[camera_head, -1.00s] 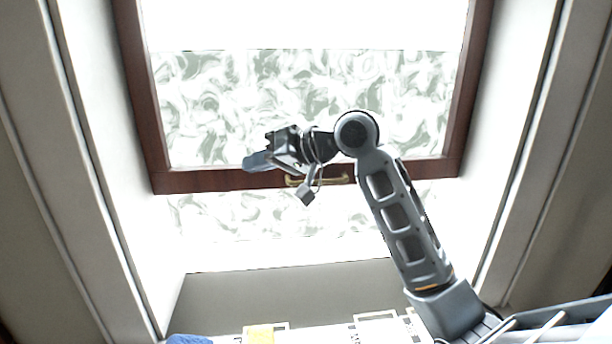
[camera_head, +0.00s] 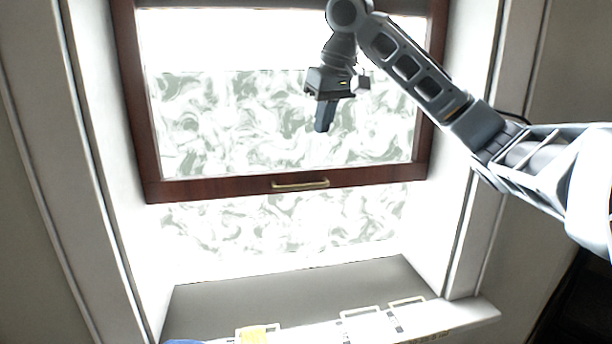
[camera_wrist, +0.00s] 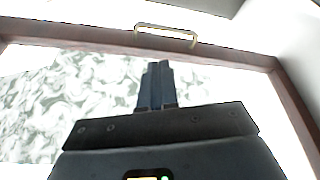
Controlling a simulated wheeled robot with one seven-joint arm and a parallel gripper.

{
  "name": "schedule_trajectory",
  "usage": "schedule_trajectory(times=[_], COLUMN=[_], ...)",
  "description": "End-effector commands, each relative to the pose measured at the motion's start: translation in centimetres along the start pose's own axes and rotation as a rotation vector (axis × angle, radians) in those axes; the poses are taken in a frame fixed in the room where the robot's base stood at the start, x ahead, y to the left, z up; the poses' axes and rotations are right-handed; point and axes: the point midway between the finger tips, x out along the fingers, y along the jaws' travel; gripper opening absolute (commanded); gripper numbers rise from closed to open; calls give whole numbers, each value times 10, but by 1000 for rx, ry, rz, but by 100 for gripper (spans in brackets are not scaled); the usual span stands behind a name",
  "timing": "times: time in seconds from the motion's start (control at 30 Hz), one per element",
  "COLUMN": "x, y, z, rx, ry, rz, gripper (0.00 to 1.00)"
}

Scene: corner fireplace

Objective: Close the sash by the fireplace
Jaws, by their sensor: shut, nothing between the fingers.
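The window sash has a dark reddish-brown wooden frame (camera_head: 220,187) around a pane with a swirled pattern. Its bottom rail hangs above the grey sill, with an open gap beneath it. A brass handle (camera_head: 300,184) is fixed on the middle of the bottom rail. My gripper (camera_head: 323,128) is in front of the pane, above the handle, pointing down, shut and empty. In the wrist view, my shut fingers (camera_wrist: 156,68) point toward the rail, and the handle (camera_wrist: 166,34) shows just beyond the fingertips, apart from them.
The grey sill (camera_head: 290,292) below is bare at the back. A blue thing is partly cut off at the bottom. White window jambs (camera_head: 110,150) flank the opening.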

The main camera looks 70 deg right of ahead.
Motion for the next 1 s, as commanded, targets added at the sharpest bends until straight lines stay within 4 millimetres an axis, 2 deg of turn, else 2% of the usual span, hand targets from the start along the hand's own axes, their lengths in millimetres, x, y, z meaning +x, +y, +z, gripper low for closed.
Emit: schedule_trajectory(times=[0.17,0.6,0.8,1.0], x=[24,106,129,136], y=[0,0,0,0], z=[1,2,6,7], rx=[1,0,0,-1], ry=[-2,-1,1,1], rz=[-2,-3,-3,-3], gripper=[0,0,0,0])
